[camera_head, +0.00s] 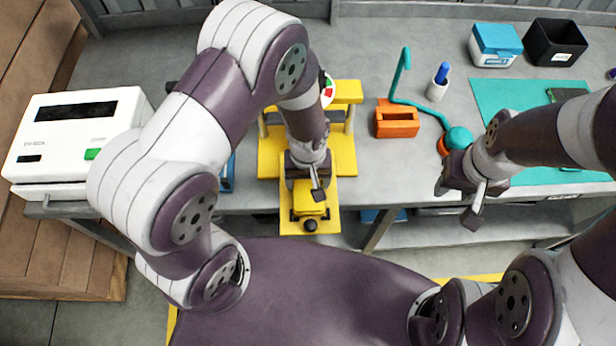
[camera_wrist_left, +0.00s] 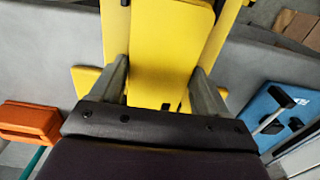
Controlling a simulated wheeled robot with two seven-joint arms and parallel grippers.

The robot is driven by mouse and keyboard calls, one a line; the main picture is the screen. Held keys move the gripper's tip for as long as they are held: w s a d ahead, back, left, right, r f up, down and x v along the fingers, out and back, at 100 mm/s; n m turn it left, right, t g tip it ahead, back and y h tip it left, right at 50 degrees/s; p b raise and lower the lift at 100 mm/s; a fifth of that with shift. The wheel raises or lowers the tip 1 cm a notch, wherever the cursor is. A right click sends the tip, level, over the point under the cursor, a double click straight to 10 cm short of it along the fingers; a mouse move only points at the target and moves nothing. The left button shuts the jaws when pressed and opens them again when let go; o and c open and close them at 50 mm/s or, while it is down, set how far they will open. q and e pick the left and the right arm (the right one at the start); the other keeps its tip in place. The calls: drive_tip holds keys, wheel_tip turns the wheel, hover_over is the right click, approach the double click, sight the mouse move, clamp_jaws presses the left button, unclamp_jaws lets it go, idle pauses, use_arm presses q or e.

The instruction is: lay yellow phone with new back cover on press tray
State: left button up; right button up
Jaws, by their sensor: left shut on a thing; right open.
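My left gripper (camera_head: 312,190) points down over the yellow press (camera_head: 268,162) on the front of the bench. In the left wrist view its two fingers stand on either side of a flat yellow piece, which appears to be the yellow phone (camera_wrist_left: 163,60); the gripper is shut on it. In the head view the hand largely hides the phone. The press tray (camera_head: 330,221) juts toward me below the gripper, with a black knob (camera_head: 310,226) at its front. I cannot tell whether the phone touches the tray. My right gripper (camera_head: 462,203) is open and empty near the bench's front edge.
A white box machine (camera_head: 75,140) stands at the left. A teal mat (camera_head: 500,100), a teal-lidded tub (camera_head: 495,45) and a black bin (camera_head: 556,43) are further right.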

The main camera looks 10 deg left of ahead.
use_arm(q)
drive_tip(key=shift+f, duration=0.2)
idle(0.4)
idle(0.3)
drive_tip(key=o, duration=1.2)
drive_tip(key=shift+c, duration=0.2)
drive_tip(key=shift+r, duration=0.1)
wheel_tip(320, 180, up, 12)
drive_tip(key=b, duration=0.1)
drive_tip(key=shift+r, duration=0.25)
